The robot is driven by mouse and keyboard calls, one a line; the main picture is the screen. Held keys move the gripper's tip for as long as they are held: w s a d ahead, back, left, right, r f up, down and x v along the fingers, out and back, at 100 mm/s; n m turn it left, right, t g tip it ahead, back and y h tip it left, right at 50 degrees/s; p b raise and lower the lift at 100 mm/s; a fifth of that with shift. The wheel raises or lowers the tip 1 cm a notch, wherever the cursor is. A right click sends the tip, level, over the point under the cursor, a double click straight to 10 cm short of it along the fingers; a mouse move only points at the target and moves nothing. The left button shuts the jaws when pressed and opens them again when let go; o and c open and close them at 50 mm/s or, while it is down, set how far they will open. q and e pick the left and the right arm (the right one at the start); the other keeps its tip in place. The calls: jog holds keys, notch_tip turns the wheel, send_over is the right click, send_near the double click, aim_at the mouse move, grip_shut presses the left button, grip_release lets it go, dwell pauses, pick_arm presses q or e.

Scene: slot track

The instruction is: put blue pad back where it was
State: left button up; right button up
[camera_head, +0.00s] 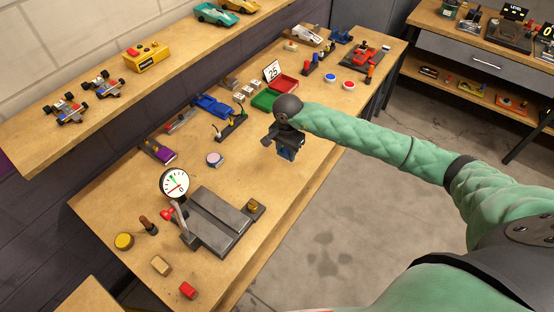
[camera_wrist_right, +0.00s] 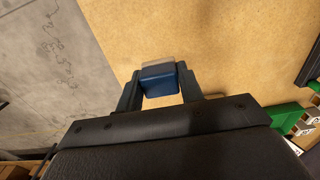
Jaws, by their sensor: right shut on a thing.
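The blue pad (camera_wrist_right: 160,82) is between the two fingers of my right gripper (camera_wrist_right: 160,88) in the right wrist view. It looks like a small dark blue block with a paler layer on its far side. In the head view my right gripper (camera_head: 288,152) is above the table near its front edge, with a bit of blue showing at the fingers. The wooden table (camera_head: 110,225) lies below. Whether the pad touches the table is hard to tell. My left gripper is not in view.
A grey metal block (camera_head: 215,222) with a dial gauge (camera_head: 174,183) stands at the near left. A pink-topped disc (camera_head: 214,159), a green tray (camera_head: 265,100) and a red tray (camera_head: 284,83) are nearby. Small blocks lie near the left corner.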

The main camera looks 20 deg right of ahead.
aim_at(277, 166)
jog(key=w+a+f, duration=0.2)
jog(key=shift+a, duration=0.35)
notch_tip(277, 166, down, 3)
jog(key=shift+f, duration=0.45)
pick_arm(q)
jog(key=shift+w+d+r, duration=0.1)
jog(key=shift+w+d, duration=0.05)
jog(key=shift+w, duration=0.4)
jog(key=shift+b, duration=0.3)
pick_arm(e)
jog(key=shift+f, duration=0.1)
